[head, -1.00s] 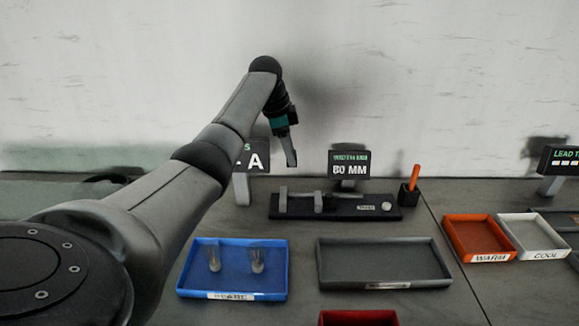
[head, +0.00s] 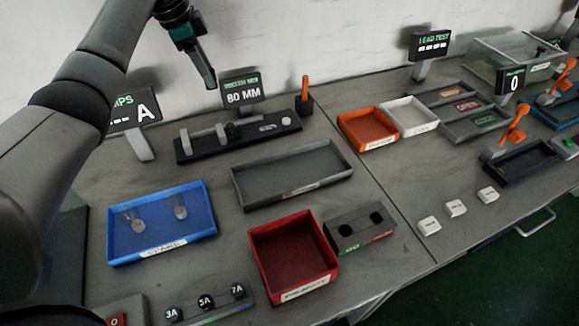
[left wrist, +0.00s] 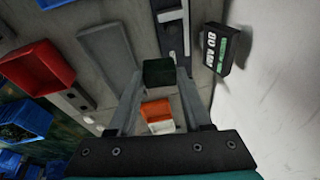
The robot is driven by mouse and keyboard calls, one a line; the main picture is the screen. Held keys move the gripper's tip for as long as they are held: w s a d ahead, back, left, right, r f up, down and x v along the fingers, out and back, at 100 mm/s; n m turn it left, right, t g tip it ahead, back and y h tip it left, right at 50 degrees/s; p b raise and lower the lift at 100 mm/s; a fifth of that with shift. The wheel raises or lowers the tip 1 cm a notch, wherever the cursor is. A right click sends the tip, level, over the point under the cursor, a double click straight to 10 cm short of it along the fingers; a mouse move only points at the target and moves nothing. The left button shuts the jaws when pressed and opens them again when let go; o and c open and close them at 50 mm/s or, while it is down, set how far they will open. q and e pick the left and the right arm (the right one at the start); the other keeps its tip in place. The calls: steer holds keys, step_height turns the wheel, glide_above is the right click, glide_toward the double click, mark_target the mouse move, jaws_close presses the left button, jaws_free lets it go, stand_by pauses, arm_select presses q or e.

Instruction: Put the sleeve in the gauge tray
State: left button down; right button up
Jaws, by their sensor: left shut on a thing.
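My left gripper (head: 209,82) hangs in the air near the back wall, left of the 80 MM display. In the left wrist view, its fingers (left wrist: 158,80) are closed on a small dark block-like piece (left wrist: 158,72), apparently the sleeve. The head view does not show this piece clearly. A shallow grey tray (head: 290,176), likely the gauge tray, lies empty on the bench in front of the black gauge bar; its label is too small to read. It also appears in the left wrist view (left wrist: 105,48). My right gripper is not in view.
The black gauge bar (head: 240,137) and 80 MM display (head: 241,92) stand behind the grey tray. A blue tray (head: 160,230) holds two clear pieces. A red bin (head: 293,258) and a two-hole block (head: 360,231) stand in front. Orange (head: 367,127) and white trays (head: 410,116) lie right.

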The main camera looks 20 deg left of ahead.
arm_select(q)
steer(key=s+d+f+m+g+p, duration=0.1)
steer(key=s+d+m, duration=0.15)
steer(key=d, duration=0.45)
steer(key=s+d+f+m+p, duration=0.1)
steer(key=s+d, duration=0.2)
steer(key=d, duration=0.4)
steer(key=shift+h, duration=0.3)
steer(key=f+b, duration=0.4)
steer(key=f, duration=1.6)
steer(key=shift+s+f, duration=0.15)
steer(key=shift+s, duration=0.05)
steer(key=shift+c, duration=1.7)
jaws_free()
steer(key=shift+f, duration=0.1)
steer(key=p+v, duration=0.3)
steer(key=v, duration=0.9)
steer(key=shift+a, duration=0.15)
